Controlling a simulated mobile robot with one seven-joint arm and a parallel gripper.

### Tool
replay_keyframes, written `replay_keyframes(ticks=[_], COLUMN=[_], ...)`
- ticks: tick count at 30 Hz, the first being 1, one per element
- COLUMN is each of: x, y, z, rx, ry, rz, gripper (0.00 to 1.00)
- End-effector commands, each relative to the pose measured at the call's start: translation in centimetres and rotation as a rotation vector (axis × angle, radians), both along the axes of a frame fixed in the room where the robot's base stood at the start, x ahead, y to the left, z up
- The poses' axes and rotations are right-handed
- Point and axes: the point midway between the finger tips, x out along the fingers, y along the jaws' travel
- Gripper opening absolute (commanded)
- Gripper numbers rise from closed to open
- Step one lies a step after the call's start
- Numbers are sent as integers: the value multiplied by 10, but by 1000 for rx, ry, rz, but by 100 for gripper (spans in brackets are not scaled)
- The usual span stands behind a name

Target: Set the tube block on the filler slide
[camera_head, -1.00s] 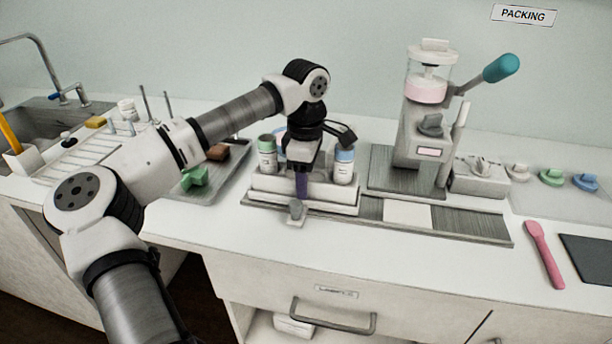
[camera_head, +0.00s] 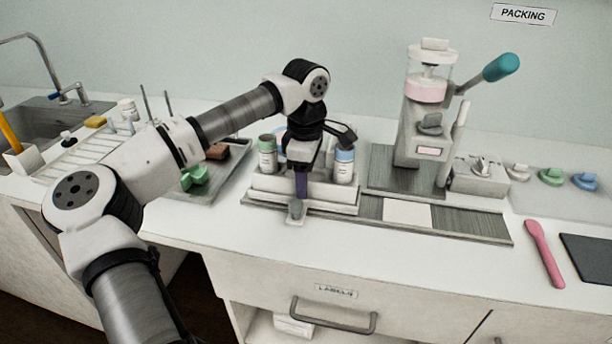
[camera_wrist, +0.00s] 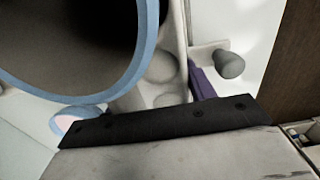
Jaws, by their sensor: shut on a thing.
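The tube block (camera_head: 262,196) is a pale stepped block at the left end of the filler slide (camera_head: 470,223), a long grey ribbed rail. A green-capped tube (camera_head: 267,154) and a blue-capped tube (camera_head: 344,166) stand upright in it. My gripper (camera_head: 302,190) points down at the block's middle, purple finger in front, and is shut on the block. I cannot tell whether the block rests fully on the rail. The wrist view shows round wells in the block (camera_wrist: 160,66), a purple finger (camera_wrist: 203,84) and a large blue ring close by.
A grey knob (camera_head: 296,210) sticks out in front of the block. A white plate (camera_head: 407,212) lies on the slide's middle. The filler machine (camera_head: 412,135) with a teal lever stands behind it. A tray with a green piece (camera_head: 194,177) is left. A pink spatula (camera_head: 543,255) lies right.

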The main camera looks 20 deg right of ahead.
Motion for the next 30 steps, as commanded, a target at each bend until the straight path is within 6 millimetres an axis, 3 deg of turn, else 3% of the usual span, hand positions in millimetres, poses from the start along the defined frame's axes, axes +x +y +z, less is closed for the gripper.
replay_keyframes(ticks=[4,5,10,20,30], x=[0,-1,-1,-1,0], y=[0,0,1,1,0], z=[-2,-2,-3,-2,23], rx=[2,2,4,3,2], ry=[3,3,6,4,2], rz=[0,0,0,0,0], gripper=[18,57,79,80,80])
